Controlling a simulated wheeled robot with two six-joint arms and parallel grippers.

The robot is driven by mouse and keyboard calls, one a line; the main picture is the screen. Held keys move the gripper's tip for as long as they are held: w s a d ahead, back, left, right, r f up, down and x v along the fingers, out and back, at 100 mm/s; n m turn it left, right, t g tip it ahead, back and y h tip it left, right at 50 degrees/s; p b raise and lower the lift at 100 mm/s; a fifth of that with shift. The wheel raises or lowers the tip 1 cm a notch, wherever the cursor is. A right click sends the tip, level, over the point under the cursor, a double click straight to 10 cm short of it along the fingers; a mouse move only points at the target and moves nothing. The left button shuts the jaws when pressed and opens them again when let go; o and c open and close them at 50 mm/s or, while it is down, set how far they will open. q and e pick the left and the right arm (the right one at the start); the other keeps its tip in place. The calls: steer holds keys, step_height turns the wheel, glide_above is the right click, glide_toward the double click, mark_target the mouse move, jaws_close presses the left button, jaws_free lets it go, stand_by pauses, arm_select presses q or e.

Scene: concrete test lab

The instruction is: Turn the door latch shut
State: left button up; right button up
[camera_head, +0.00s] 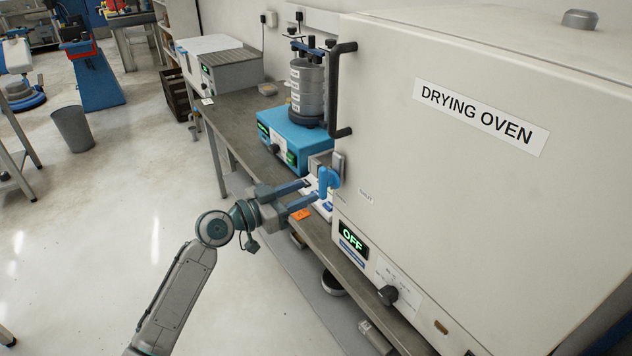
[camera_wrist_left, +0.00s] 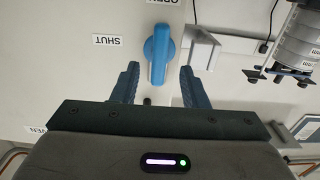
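The door latch is a blue handle (camera_head: 327,182) at the left edge of the drying oven's door (camera_head: 440,190). In the left wrist view the handle (camera_wrist_left: 158,54) runs up and down in the picture. Its upper end points to the partly cut-off OPEN label (camera_wrist_left: 162,2), and the upside-down SHUT label (camera_wrist_left: 107,40) is to its left. My left gripper (camera_head: 309,191) is open and empty, its fingertips close to the handle. In the left wrist view the fingers (camera_wrist_left: 159,68) appear on either side of the handle's lower part, with gaps. My right gripper is not in view.
A black bar handle (camera_head: 340,90) is on the door above the latch. A blue shaker with stacked sieves (camera_head: 290,137) stands on the bench (camera_head: 235,105) beside the oven. The oven display (camera_head: 352,238) reads OFF, with a black knob (camera_head: 388,295) nearby. The floor at left is mostly open.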

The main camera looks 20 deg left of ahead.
mark_target(320, 185)
arm_select(q)
steer(key=p+x, duration=0.1)
steer(key=x, duration=0.3)
steer(key=shift+w+d, duration=0.15)
steer(key=shift+d, duration=0.05)
steer(key=shift+c, duration=0.7)
jaws_close()
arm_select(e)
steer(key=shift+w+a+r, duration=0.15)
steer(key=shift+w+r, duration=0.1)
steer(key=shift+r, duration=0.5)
